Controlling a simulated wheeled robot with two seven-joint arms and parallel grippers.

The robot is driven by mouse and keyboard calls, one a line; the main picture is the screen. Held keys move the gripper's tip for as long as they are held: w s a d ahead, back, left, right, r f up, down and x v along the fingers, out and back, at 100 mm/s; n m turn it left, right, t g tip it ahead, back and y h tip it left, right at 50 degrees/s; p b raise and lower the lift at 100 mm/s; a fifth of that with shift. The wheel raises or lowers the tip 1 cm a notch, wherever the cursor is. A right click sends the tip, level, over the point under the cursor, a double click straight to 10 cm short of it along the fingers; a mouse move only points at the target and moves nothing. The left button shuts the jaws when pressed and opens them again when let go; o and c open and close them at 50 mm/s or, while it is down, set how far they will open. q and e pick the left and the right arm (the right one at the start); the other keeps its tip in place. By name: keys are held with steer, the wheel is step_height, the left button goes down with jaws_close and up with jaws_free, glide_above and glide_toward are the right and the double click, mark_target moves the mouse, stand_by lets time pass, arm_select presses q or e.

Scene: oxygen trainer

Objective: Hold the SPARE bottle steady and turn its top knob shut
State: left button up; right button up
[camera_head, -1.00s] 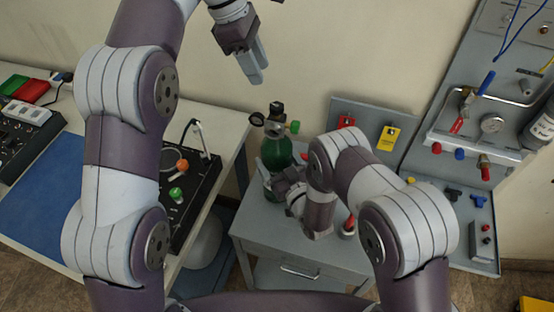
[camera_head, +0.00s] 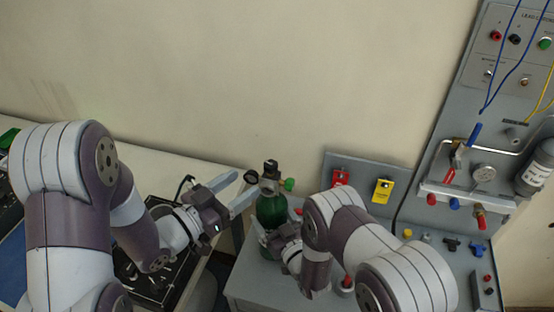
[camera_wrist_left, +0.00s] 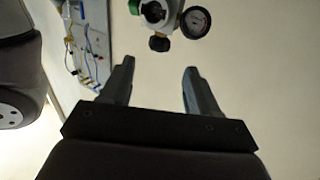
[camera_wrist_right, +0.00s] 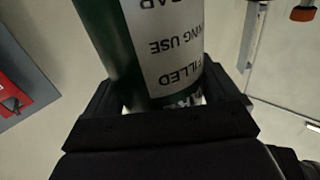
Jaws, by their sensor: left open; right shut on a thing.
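The green bottle (camera_head: 271,211) stands upright on the grey cart. Its valve head carries a black top knob (camera_head: 271,167), a round gauge (camera_head: 250,177) and a green side knob (camera_head: 288,184). My right gripper (camera_head: 272,238) is shut around the bottle's body; in the right wrist view the jaws flank the bottle's white label (camera_wrist_right: 165,45). My left gripper (camera_head: 243,186) is open and empty, left of the valve head, its fingers pointing at it. In the left wrist view the valve head with its gauge (camera_wrist_left: 196,22) lies beyond the fingertips, apart from them.
A grey panel with red and yellow tags (camera_head: 383,190) stands behind the cart. A wall panel with gauge and pipes (camera_head: 484,174) is at the right. The bench with a black board (camera_head: 150,280) is at the left, partly hidden by my left arm.

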mark_target(276, 161)
arm_select(q)
steer(key=x, duration=1.1)
steer(key=shift+w+d, duration=0.15)
steer(key=shift+d, duration=0.2)
steer(key=c, duration=1)
